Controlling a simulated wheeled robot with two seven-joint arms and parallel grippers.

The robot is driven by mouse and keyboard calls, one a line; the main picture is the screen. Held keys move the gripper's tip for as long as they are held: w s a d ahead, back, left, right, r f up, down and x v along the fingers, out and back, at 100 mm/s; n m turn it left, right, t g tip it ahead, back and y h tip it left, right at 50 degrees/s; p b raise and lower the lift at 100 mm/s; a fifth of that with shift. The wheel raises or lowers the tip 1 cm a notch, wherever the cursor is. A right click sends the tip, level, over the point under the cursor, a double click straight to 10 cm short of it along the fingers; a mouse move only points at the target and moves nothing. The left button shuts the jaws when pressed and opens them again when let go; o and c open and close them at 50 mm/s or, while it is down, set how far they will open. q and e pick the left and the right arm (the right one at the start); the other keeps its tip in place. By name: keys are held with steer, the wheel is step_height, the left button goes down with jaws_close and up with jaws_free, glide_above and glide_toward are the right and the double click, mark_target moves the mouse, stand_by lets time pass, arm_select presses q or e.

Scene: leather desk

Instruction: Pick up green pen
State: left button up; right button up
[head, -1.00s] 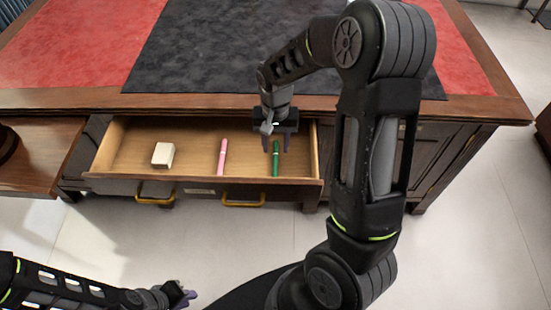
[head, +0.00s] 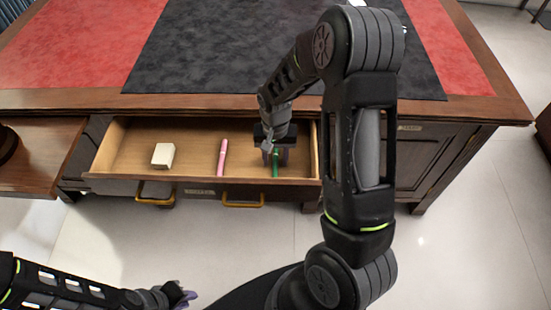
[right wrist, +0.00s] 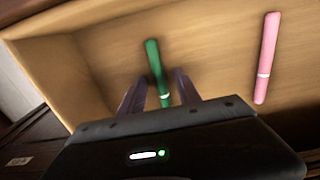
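The green pen (head: 275,163) lies in the right part of the open drawer. In the right wrist view the green pen (right wrist: 156,66) extends between the two fingers of my right gripper (right wrist: 158,88). In the head view my right gripper (head: 275,157) is low over the pen inside the drawer. My left gripper (head: 184,297) is at the lower left, away from the desk, and too small to tell whether it is open.
A pink pen (head: 222,157) and a white block (head: 163,155) lie in the drawer (head: 192,132) to the left of the green pen. The drawer's side wall (head: 314,150) is close on the right. The desk top (head: 220,50) is behind.

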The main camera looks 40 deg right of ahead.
stand_by(0.4)
jaws_close()
stand_by(0.4)
